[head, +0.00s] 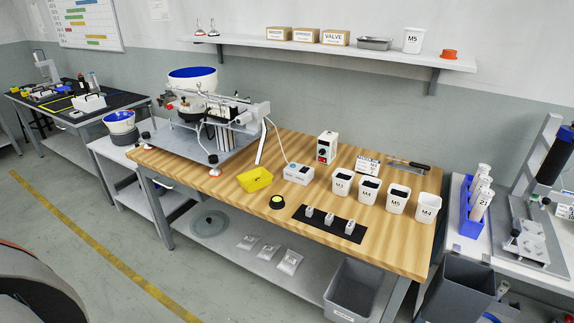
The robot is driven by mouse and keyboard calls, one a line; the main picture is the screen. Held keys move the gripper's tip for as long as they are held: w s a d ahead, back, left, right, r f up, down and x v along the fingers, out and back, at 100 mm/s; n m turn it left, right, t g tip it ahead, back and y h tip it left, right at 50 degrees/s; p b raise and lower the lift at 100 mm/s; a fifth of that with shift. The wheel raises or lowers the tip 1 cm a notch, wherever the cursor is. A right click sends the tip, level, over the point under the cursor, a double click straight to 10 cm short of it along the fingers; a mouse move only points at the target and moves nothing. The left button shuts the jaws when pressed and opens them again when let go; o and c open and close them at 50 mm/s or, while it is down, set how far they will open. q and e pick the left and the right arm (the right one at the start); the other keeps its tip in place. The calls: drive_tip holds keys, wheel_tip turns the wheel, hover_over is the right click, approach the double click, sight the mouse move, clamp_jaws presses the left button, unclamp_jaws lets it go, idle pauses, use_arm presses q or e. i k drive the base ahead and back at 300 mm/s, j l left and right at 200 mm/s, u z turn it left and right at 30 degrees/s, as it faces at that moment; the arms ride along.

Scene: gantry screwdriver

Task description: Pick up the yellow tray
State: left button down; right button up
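The yellow tray (255,181) sits on the wooden workbench (220,184), left of the middle of the bench top. It looks like a small shallow box, bright yellow. Neither of my grippers shows in the head view, so the tray stands free with nothing holding it.
A white box (298,174) is right of the tray, and a black round button (277,202) is in front. The gantry machine (205,135) stands behind left. White bins (397,199) and a black mat (330,224) are to the right. Bare wood lies left of the tray.

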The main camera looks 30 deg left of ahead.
sight(253, 181)
drive_tip(key=u, duration=1.4)
